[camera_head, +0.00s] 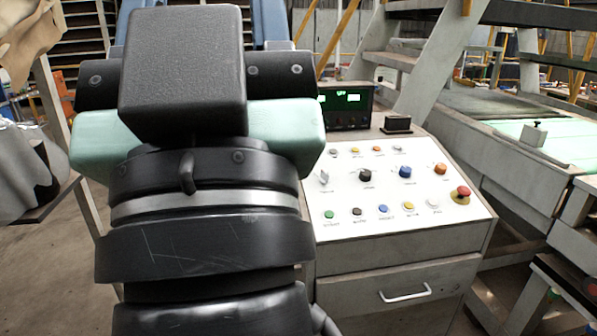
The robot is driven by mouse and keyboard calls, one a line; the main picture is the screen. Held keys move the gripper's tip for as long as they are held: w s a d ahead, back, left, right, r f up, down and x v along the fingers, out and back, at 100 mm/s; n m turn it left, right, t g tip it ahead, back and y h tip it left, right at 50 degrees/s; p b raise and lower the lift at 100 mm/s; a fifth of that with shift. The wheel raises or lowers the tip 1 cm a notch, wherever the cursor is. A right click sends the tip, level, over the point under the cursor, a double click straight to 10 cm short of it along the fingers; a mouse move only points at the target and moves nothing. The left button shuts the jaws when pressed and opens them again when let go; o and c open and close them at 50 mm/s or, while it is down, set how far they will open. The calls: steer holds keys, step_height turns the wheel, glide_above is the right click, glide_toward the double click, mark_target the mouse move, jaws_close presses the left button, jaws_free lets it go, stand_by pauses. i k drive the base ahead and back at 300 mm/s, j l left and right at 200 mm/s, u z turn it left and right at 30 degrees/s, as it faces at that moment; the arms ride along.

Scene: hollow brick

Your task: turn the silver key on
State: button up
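A control panel (400,205) with a white sloping top stands right of my arm. A small silver piece (323,178), which looks like the silver key, stands up at the left end of the panel's middle row. It is too small to tell which way it is turned. My arm fills the left and middle of the view and rises close beside the panel's left edge. The fingers of my gripper are not visible, so I cannot tell whether they are open or shut. Nothing is seen touching the silver piece.
Beside the key are a black knob (365,175), a blue knob (405,172), an orange knob (440,169) and a red mushroom button (462,193). Several coloured buttons line the front. A dark display (345,105) stands behind. A drawer handle (405,294) juts out below.

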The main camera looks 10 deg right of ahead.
mark_target(325, 177)
steer(key=i+l, duration=0.1)
steer(key=i, duration=0.7)
steer(key=i+l, duration=0.15)
steer(key=i, duration=0.7)
steer(key=z, duration=0.05)
